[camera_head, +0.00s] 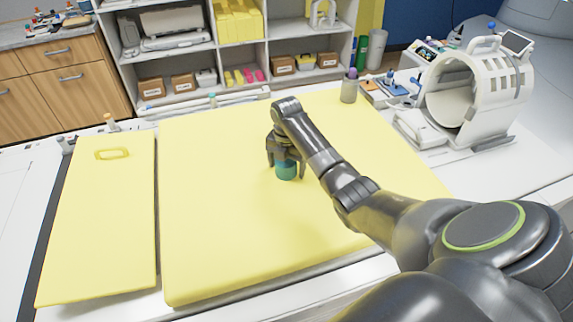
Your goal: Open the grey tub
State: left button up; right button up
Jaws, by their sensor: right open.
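A small grey tub (349,90) with a dark purplish top stands upright at the back right edge of the yellow mat. My right gripper (285,163) points down over the middle of the mat. Its open fingers are around the upper part of a short teal tub (286,172), which seems to stand upright on the mat. The fingers and wrist hide the top of the teal tub, and I cannot tell whether they touch it. My left gripper is out of view.
The yellow mat (220,240) is otherwise mostly clear. A yellow board with a handle (100,220) lies on the left. A white ring-shaped scanner (470,95) stands at the right, near small trays (385,92). Shelves (185,60) with boxes stand behind.

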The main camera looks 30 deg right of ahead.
notch_tip(320, 180, up, 7)
jog(key=shift+w+r+b, duration=0.1)
jog(key=shift+r+b, duration=0.1)
jog(key=shift+b, duration=0.5)
notch_tip(320, 180, up, 4)
jog(key=p, duration=0.3)
jog(key=shift+f, duration=0.25)
jog(key=shift+r+p, duration=0.7)
jog(key=shift+p, duration=0.3)
